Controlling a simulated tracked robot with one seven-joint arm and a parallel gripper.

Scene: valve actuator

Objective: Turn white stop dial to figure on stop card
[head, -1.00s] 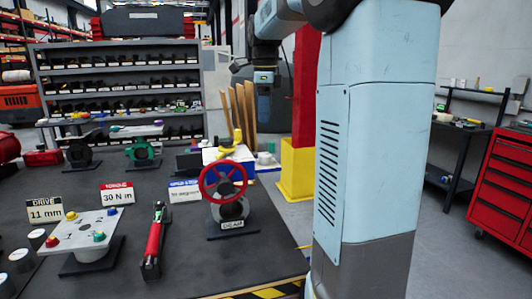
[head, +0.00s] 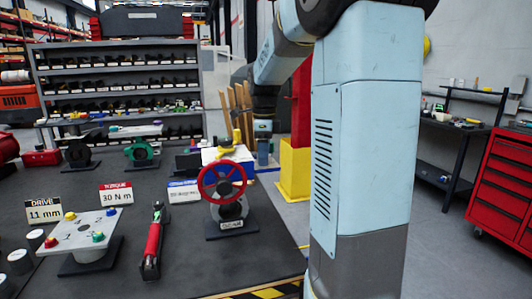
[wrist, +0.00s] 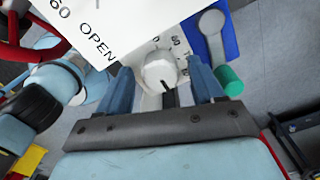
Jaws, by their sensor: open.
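The white stop dial (wrist: 158,70) shows in the wrist view as a round knob with a dark pointer mark on its lower side. It sits by a printed scale on a white face (wrist: 110,28) lettered "OPEN". My gripper (wrist: 162,82) is open, with one blue finger on each side of the dial; I cannot tell whether they touch it. In the head view my gripper (head: 263,148) is behind and right of the red handwheel (head: 222,180), by the actuator's white top. The likely stop card (head: 184,191) is white with a blue header; its figure is too small to read.
A yellow part (head: 226,145) rises above the handwheel.

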